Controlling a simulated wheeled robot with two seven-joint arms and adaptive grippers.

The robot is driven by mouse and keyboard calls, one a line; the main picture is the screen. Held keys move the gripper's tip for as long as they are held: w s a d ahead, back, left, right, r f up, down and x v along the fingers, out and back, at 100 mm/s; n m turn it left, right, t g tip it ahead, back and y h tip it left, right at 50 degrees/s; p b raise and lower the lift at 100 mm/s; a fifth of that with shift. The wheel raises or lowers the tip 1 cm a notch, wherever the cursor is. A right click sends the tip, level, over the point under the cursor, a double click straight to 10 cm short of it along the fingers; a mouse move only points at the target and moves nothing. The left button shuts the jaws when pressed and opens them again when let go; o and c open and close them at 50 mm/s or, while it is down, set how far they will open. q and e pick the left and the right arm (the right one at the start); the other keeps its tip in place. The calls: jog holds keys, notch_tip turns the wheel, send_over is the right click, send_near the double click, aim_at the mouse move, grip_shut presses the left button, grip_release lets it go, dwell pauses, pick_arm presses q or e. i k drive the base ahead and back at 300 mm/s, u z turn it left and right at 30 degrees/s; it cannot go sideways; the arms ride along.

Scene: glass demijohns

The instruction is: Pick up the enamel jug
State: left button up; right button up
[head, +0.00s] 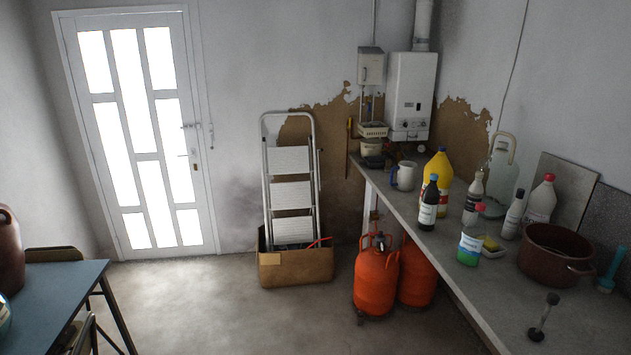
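A small whitish-grey jug (405,176), which looks like the enamel jug, stands upright on the far part of the long counter at the right. Its handle side faces left. A yellow bottle (437,172) stands just to its right and nearer, and a kitchen scale (373,145) is behind it to the left. Neither of my grippers shows in the head view.
The grey counter (580,318) runs along the right wall with several bottles, a brown pot (555,252) and a plunger (543,318). Orange gas cylinders (377,280) stand below its edge. A stepladder (291,180) stands in a box. A blue table (55,285) is at left; the middle floor is clear.

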aim_at(405, 179)
jog(key=u, duration=0.05)
jog(key=i, duration=2)
jog(key=z, duration=0.2)
